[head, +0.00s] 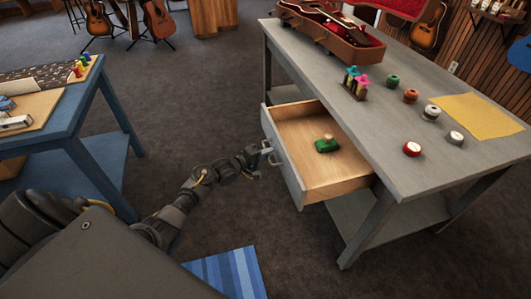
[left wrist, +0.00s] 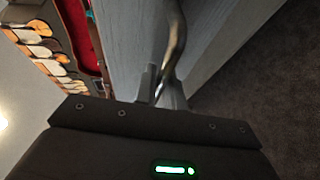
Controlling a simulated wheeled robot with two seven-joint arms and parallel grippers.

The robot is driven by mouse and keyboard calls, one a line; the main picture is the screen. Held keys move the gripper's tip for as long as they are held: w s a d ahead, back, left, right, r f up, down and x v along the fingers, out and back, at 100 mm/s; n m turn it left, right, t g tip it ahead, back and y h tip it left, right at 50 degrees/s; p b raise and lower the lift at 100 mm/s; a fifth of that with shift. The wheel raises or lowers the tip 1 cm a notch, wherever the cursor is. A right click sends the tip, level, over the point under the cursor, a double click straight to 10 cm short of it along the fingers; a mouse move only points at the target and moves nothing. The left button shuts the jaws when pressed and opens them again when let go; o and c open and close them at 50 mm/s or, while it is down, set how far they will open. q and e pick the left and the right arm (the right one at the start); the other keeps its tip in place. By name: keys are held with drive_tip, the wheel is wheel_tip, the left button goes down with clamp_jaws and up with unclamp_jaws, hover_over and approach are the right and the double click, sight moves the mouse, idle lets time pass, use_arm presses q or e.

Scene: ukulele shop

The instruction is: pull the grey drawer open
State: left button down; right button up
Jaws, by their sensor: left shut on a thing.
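The grey drawer (head: 287,168) stands well out from the grey table (head: 400,130), so its wooden inside shows in the head view. My left gripper (head: 265,151) is at the outer face of the drawer front, shut on its metal handle (head: 273,157). In the left wrist view the curved metal handle (left wrist: 178,35) runs down between my left gripper's fingers (left wrist: 161,90), close to the grey drawer front (left wrist: 130,40). My right gripper is not in view.
An open instrument case (head: 335,40), colourful pegs (head: 355,82), several spools and a yellow cloth (head: 478,118) are on the tabletop. A blue table (head: 60,128) stands left, with dark floor between.

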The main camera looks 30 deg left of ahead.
use_arm(q)
drive_tip(key=shift+f, duration=0.1)
drive_tip(key=c, duration=1.5)
unclamp_jaws()
